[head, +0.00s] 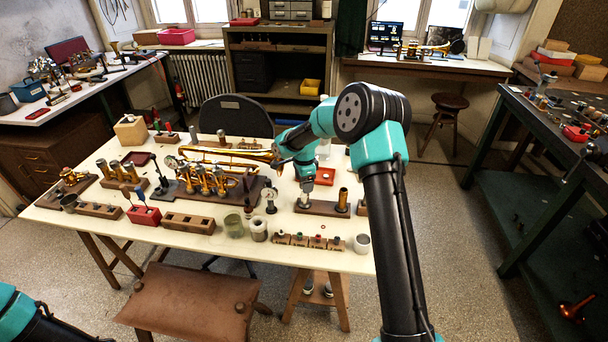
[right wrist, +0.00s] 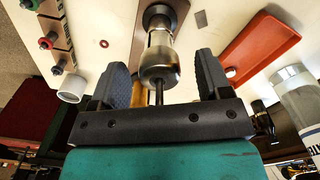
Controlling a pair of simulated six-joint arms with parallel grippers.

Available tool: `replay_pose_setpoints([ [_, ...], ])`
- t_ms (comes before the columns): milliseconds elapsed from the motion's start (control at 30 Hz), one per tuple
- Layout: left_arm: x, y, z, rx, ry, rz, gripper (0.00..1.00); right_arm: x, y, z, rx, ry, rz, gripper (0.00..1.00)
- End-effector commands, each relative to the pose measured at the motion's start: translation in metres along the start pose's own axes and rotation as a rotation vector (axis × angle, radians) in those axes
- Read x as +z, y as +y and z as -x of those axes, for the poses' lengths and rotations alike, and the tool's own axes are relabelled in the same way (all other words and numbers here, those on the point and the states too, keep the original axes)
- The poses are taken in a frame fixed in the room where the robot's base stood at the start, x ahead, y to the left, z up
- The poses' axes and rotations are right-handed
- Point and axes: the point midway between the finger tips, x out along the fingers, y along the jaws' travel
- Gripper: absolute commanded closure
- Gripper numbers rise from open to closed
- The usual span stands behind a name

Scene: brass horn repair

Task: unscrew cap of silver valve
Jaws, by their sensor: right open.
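The silver valve (right wrist: 158,58) stands in its dark wooden base (head: 328,209), seen from close up in the right wrist view. A narrow dark stem (right wrist: 159,92) shows at its near end, by my gripper's body. My right gripper (right wrist: 162,80) is open, with one dark finger on each side of the valve and visible gaps between. In the head view my right gripper (head: 305,186) is above the left part of that base and covers much of the silver valve. A brass valve (head: 343,200) stands on the base's right part. My left gripper is out of view; only part of that arm shows at lower left.
A red tray (right wrist: 262,48) lies beside the valve. A rack (head: 308,241) of small color-topped parts and a white cup (head: 362,244) are at the table's front edge. A dial gauge (head: 270,196) and a brass horn (head: 215,178) stand left of my right gripper.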

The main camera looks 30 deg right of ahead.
Motion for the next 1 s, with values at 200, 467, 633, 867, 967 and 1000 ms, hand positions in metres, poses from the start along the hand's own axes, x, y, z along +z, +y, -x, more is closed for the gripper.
replay_pose_setpoints([
  [200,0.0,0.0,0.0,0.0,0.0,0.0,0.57,0.0001,0.0,-0.0036,0.0,0.0,0.0,0.29],
  [467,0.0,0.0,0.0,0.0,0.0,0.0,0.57,0.0002,0.0,-0.0033,0.0,0.0,0.0,0.42],
  [633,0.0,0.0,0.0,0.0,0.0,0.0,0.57,0.0002,0.0,-0.0031,0.0,0.0,0.0,0.59],
  [867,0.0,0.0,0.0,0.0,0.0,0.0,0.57,0.0002,-0.0005,-0.0028,-0.002,0.0,0.0,0.58],
  [967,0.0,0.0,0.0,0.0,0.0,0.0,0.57,0.0002,-0.0006,-0.0027,-0.002,0.0,0.001,0.68],
  [1000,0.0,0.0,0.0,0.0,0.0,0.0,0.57,0.0002,-0.0007,-0.0027,-0.002,0.0,0.001,0.72],
])
